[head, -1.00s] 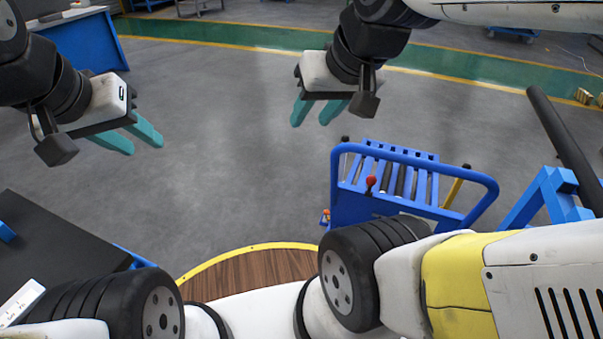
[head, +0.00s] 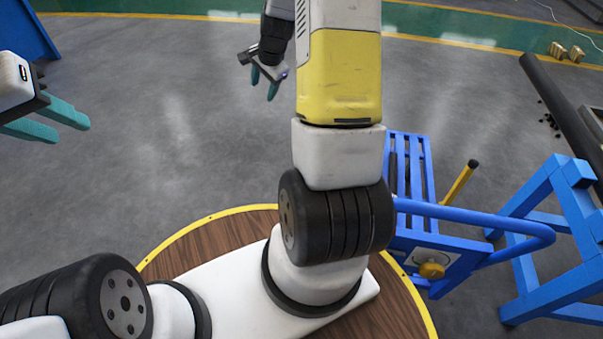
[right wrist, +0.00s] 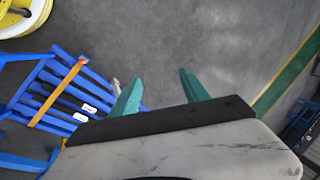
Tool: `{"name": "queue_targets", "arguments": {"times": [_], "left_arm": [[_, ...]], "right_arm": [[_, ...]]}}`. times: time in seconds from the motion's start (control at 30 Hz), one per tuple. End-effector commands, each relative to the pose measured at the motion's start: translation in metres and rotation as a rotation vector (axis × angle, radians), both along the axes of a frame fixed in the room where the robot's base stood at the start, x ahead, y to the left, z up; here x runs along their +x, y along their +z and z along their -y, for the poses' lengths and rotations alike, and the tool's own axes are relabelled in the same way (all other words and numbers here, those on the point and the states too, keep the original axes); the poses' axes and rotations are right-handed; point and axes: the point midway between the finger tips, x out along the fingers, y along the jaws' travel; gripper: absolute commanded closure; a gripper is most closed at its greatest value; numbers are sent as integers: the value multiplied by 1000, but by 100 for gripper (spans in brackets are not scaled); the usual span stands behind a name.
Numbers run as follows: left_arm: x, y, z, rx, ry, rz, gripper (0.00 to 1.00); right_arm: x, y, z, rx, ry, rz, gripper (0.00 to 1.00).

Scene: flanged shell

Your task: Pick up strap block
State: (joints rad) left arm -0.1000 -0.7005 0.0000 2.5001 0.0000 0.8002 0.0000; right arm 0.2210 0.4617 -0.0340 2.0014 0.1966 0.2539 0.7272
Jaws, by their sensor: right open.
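I cannot make out a strap block in either view. My right gripper (head: 264,90) is open and empty over bare floor at the top middle of the head view. In the right wrist view its two teal fingers (right wrist: 160,78) stand apart with only grey floor between them. My left gripper (head: 68,130) is at the left edge of the head view, with its teal fingers apart and nothing visible between them. A small pale object (right wrist: 116,86) shows beside a right finger in the wrist view, too small to identify.
A blue roller cart (head: 430,215) with a yellow lever (head: 459,183) stands right of my right arm; its slatted top (right wrist: 62,95) shows in the wrist view. A blue stand (head: 560,235) and a dark pipe (head: 560,105) are further right. Floor between the grippers is clear.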

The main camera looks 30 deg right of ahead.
Motion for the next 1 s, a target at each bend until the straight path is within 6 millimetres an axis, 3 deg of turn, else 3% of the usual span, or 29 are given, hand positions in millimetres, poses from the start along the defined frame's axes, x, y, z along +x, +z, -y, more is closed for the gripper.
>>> {"name": "queue_targets", "arguments": {"times": [0.03,0.17,0.33,0.47,0.6,0.7,0.83,1.0], "left_arm": [[0,0,0,0,0,0,64],[0,0,0,0,0,0,64],[0,0,0,0,0,0,64],[0,0,0,0,0,0,64],[0,0,0,0,0,0,64],[0,0,0,0,0,0,64],[0,0,0,0,0,0,64],[0,0,0,0,0,0,64]], "right_arm": [[6,-35,12,20,-71,-28,47],[15,-116,41,63,-264,-69,47],[4,-229,75,106,-516,-118,47],[-23,-318,94,130,-707,-152,47],[-68,-411,105,145,-908,-183,47],[-104,-468,107,150,-1035,-199,47],[-147,-521,104,151,-1161,-210,47],[-178,-556,99,150,-1248,-214,47]]}}
